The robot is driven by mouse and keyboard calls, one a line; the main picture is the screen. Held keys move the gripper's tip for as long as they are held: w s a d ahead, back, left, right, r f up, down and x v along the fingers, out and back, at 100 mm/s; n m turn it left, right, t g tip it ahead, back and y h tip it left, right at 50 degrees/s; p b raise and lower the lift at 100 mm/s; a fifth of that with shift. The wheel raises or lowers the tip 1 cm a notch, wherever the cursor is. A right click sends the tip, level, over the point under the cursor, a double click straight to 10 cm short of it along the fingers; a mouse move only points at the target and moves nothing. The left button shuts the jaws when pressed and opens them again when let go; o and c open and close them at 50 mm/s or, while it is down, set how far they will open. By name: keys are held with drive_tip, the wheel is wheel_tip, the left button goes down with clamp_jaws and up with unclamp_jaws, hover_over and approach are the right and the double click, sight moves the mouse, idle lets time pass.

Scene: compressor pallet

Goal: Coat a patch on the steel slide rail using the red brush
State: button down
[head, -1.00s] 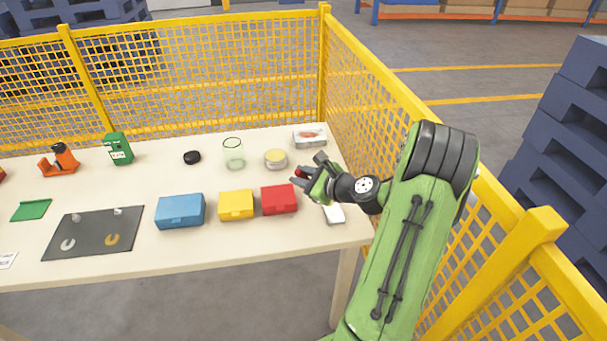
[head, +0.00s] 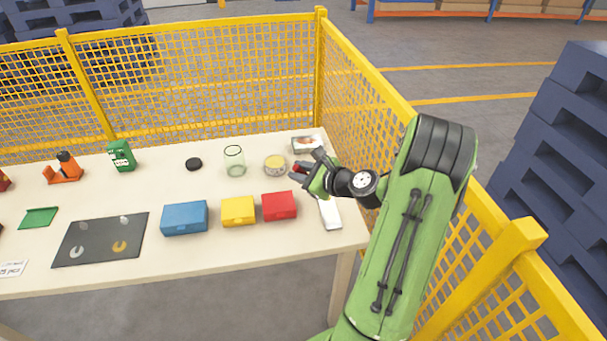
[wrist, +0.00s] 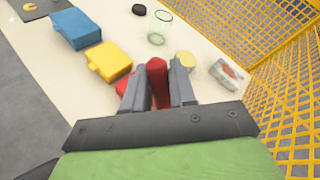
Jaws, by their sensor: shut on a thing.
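My gripper (head: 301,174) is shut on the red brush (wrist: 157,82); its red body shows between the two fingers in the wrist view. The fingers (wrist: 157,88) hide part of the red box behind them. In the head view only a small red end of the brush shows at the fingertips, just right of a round tin with a yellowish top (head: 275,166). I cannot tell whether the brush touches the tin. A pale flat bar (head: 330,213), perhaps the steel slide rail, lies on the table below my wrist, partly hidden by it.
Blue (head: 184,218), yellow (head: 238,211) and red (head: 279,206) boxes line the table front. A glass jar (head: 235,163) stands left of the tin, and a pale tray (head: 306,145) behind my gripper. Yellow mesh fence (head: 365,110) runs close along the right side.

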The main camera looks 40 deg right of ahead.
idle(0.4)
drive_tip(key=w+d+r+p, duration=0.3)
drive_tip(key=d+r+p, duration=0.25)
drive_tip(key=p, duration=0.55)
wheel_tip(320, 180, down, 6)
drive_tip(key=b, duration=0.5)
drive_tip(key=shift+s+d+f, duration=0.15)
drive_tip(key=shift+d, duration=0.2)
